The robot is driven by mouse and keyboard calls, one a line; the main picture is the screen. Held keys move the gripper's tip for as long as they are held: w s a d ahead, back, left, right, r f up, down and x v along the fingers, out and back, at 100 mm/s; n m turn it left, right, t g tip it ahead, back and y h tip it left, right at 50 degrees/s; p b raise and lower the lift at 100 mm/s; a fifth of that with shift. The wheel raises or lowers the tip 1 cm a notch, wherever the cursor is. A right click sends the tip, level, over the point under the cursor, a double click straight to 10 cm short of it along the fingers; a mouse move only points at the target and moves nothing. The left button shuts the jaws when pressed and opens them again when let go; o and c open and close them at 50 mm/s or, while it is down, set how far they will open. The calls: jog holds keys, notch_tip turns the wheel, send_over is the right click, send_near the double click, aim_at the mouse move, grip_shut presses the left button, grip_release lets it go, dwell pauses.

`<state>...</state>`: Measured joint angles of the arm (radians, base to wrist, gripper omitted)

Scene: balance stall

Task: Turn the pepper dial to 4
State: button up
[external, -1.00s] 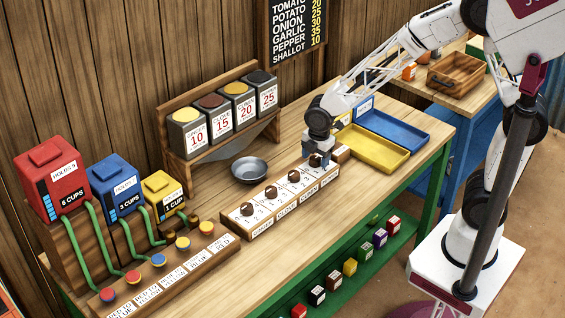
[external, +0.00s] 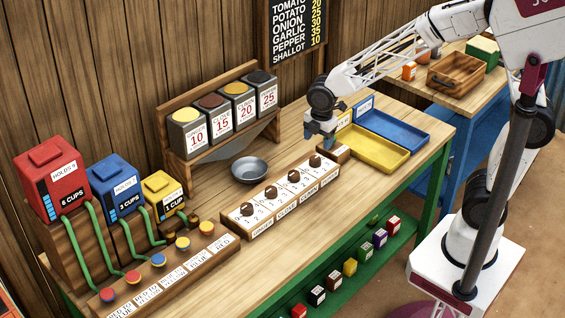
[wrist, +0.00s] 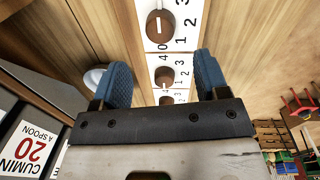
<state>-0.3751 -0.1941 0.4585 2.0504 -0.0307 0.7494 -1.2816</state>
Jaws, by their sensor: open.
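The dial board (external: 262,218) lies along the table with a row of brown knobs on white number plates. The farthest knob (external: 315,160) is at the right end; its label is too small to read surely, so I cannot confirm it is pepper. My gripper (external: 320,143) is open and empty, above and just behind that knob, apart from it. In the wrist view my two blue fingers (wrist: 163,76) stand wide apart with plates between and beyond them. The large knob (wrist: 160,26) there has a pale pointer line; its exact setting is unclear.
Spice jars (external: 228,112) stand on a rack behind the board. A grey bowl (external: 249,170) sits between them. A yellow tray (external: 370,148) and a blue tray (external: 395,128) lie to the right. Colored dispensers (external: 115,185) and buttons (external: 158,260) are at the left.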

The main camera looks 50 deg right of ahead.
aim_at(314, 158)
dwell(0.4)
jog(key=m, duration=0.3)
jog(key=shift+w+g, duration=0.35)
jog(key=shift+g, duration=0.05)
jog(key=m, duration=0.2)
jog(key=m+g, duration=0.1)
jog(key=m, duration=0.2)
jog(key=shift+w, duration=0.4)
jog(key=shift+f, duration=0.1)
jog(key=shift+s+a+f, duration=0.1)
jog(key=shift+s+f, duration=0.05)
jog(key=shift+f, duration=1.8)
jog(key=shift+s+a+f, duration=0.1)
jog(key=shift+f, duration=1.8)
jog(key=shift+c, duration=0.5)
